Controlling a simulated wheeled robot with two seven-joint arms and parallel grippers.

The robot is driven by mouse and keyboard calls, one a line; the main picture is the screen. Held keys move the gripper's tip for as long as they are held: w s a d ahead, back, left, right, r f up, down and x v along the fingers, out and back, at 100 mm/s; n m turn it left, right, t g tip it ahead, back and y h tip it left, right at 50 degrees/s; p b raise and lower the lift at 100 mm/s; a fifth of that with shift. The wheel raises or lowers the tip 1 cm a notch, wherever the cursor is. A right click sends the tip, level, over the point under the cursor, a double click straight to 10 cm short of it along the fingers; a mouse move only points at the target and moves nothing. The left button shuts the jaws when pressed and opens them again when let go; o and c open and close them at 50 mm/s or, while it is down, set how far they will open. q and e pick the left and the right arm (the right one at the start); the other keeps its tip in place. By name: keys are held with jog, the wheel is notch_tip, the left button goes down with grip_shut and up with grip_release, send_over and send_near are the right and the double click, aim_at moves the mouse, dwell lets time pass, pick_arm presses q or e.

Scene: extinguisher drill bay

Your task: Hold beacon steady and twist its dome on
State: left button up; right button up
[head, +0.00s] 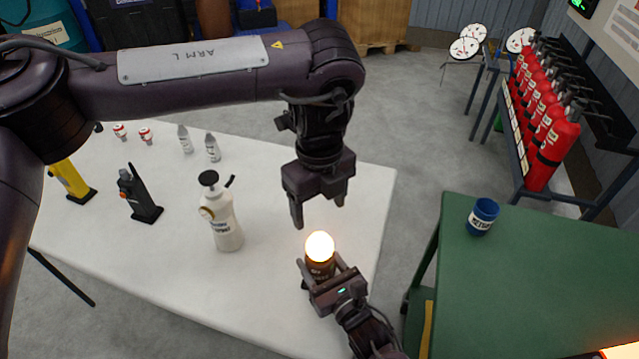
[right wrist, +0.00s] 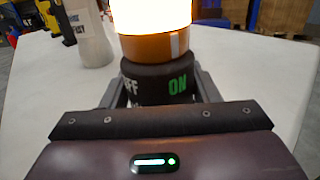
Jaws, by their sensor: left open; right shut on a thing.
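The beacon (head: 319,268) stands upright near the right edge of the white table. Its dome (head: 320,246) glows bright and sits on top of the base. In the right wrist view the dome (right wrist: 155,18) is overexposed above an orange collar (right wrist: 150,46), and the black base (right wrist: 158,76) carries "OFF" and a green "ON". My right gripper (head: 321,270) is shut on the base, one finger on each side. My left gripper (head: 319,215) is open and empty, pointing down just above the dome without touching it. The dome's underside seam cannot be judged.
A white spray bottle (head: 222,215) stands left of the beacon. Black (head: 138,195) and yellow (head: 72,180) devices and small bottles stand farther left on the white table (head: 270,290). A green cabinet (head: 560,260) with a blue cup (head: 482,216) is at right, across a gap.

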jog(key=o, duration=1.3)
jog(key=shift+o, duration=0.2)
jog(key=shift+s, duration=0.1)
